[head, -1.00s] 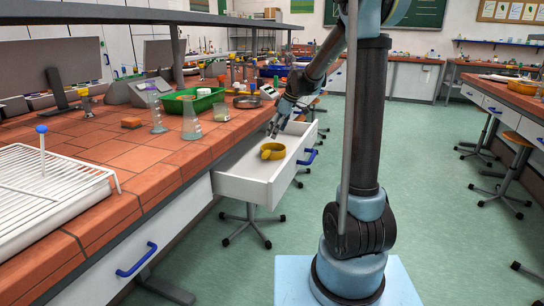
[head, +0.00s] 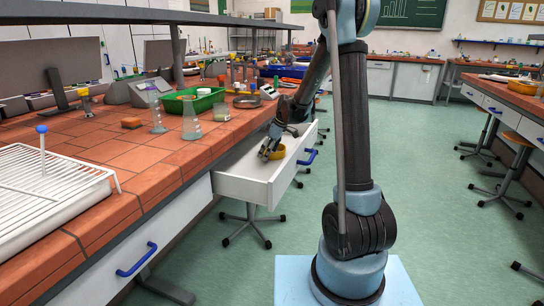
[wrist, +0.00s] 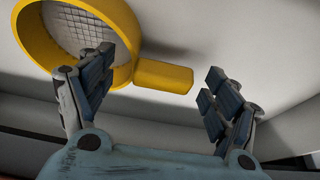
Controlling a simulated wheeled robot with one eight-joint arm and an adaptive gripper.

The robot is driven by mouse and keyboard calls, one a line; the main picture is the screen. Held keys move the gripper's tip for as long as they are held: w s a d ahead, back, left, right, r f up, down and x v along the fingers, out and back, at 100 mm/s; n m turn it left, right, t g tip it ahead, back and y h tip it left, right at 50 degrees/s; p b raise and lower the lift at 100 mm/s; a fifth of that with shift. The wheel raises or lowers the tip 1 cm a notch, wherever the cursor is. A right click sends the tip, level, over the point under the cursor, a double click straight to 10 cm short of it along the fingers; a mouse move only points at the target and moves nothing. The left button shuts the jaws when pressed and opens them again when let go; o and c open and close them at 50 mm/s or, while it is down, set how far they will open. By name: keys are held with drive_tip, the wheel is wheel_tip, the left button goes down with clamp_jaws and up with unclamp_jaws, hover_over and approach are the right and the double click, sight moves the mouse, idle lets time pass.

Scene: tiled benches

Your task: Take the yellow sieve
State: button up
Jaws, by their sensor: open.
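The yellow sieve (head: 279,153) lies in the open white drawer (head: 240,188), partly hidden by my gripper in the head view. The wrist view shows its round yellow rim with a grey mesh and its short yellow handle (wrist: 163,77). My gripper (head: 266,155) is down in the drawer at the sieve. In the wrist view my gripper (wrist: 155,85) is open, with the handle showing between and beyond its two fingers. The left finger overlaps the sieve's rim in the picture. I cannot tell whether either finger touches it.
The drawer walls stand close around my gripper. The tiled bench (head: 190,160) beside it holds a green tray (head: 200,100), glass flasks (head: 191,120) and a white wire rack (head: 50,195). A stool stands under the drawer.

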drive_tip(key=shift+a+f, duration=0.1)
drive_tip(key=shift+f, duration=0.2)
drive_tip(key=c, duration=1.2)
drive_tip(key=shift+o, duration=0.2)
drive_tip(key=shift+r, duration=0.1)
